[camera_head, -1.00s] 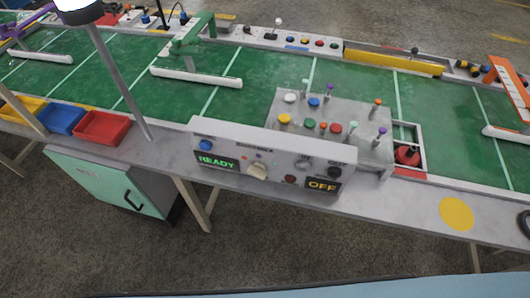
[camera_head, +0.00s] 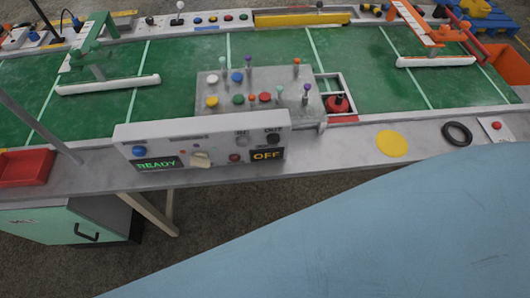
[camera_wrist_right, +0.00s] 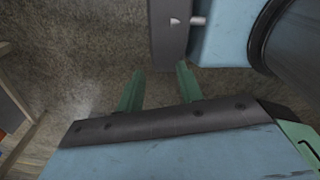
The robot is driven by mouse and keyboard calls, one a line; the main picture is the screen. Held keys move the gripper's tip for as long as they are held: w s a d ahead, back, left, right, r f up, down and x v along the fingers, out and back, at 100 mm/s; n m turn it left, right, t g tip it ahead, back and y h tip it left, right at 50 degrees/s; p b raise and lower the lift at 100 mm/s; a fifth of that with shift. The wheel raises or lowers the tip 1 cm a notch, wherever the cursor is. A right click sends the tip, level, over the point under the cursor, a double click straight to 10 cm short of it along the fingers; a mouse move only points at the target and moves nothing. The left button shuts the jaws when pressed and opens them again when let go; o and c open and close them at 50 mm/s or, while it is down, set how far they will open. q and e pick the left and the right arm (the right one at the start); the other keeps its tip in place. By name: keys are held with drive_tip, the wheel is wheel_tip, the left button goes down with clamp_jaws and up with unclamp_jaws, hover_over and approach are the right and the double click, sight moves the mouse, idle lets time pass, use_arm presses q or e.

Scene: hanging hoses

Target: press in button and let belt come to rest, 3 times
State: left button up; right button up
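The control panel (camera_head: 200,132) stands at the front edge of the green belt (camera_head: 187,77). It carries a blue button (camera_head: 139,150), a lit READY display (camera_head: 157,164), a pale knob (camera_head: 201,160), a red button (camera_head: 235,157), a black knob (camera_head: 273,138) and a lit OFF display (camera_head: 267,154). A grey box with several coloured buttons and knobs (camera_head: 285,99) sits just behind it. My right gripper (camera_wrist_right: 158,87) shows in the right wrist view with its two green fingers apart and nothing between them, above the concrete floor. My left gripper is not in view.
A red plunger (camera_head: 337,104) sits in a frame right of the box. A yellow disc (camera_head: 391,143), a black ring (camera_head: 457,134) and a small red button on a white plate (camera_head: 496,126) lie along the front ledge. A red tray (camera_head: 26,167) is at left.

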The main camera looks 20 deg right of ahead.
clamp_jaws()
idle(1.4)
